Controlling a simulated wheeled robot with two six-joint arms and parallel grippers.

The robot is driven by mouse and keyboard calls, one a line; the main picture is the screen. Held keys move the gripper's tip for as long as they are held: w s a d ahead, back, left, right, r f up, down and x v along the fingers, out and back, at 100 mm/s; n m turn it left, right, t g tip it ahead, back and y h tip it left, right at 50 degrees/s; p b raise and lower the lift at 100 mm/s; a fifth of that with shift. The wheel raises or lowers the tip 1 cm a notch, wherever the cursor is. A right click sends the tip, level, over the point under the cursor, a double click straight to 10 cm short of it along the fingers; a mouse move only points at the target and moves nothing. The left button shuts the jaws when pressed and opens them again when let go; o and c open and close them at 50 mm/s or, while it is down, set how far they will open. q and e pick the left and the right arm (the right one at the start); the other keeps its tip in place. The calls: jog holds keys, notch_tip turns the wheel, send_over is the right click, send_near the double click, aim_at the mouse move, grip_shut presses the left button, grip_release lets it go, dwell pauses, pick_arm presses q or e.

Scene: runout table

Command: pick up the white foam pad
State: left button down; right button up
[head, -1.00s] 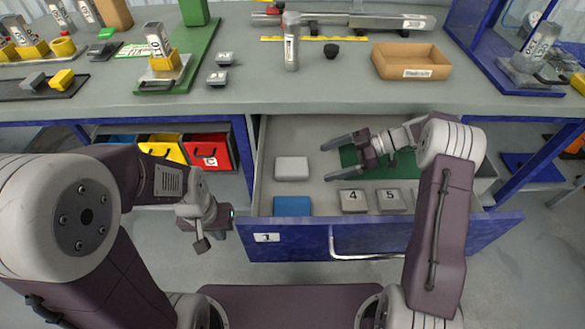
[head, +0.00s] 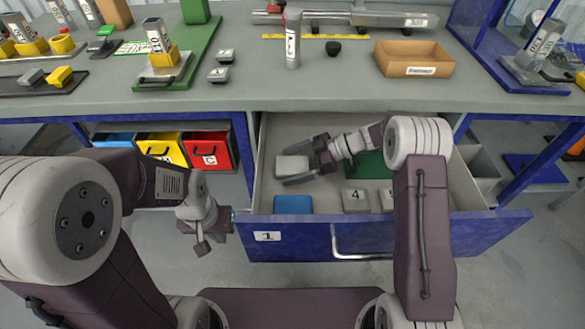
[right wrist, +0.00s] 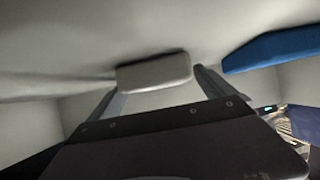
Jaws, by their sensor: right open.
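The white foam pad (head: 291,166) lies flat in the open drawer, near its left side. It also shows in the right wrist view (right wrist: 154,72), just ahead of the fingers. My right gripper (head: 287,164) is open inside the drawer, its fingers pointing left, with the pad at or between the fingertips in the head view. I cannot tell whether the fingers touch it. My left gripper (head: 203,243) hangs outside the drawer, to its left; its jaws are too unclear to judge.
A blue pad (head: 293,205) lies in front of the white one, also in the right wrist view (right wrist: 276,50). Numbered grey blocks (head: 356,200) and a green sheet (head: 371,165) lie further right. The drawer front (head: 290,240) is blue. The tabletop (head: 300,95) is behind.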

jog(key=c, duration=1.4)
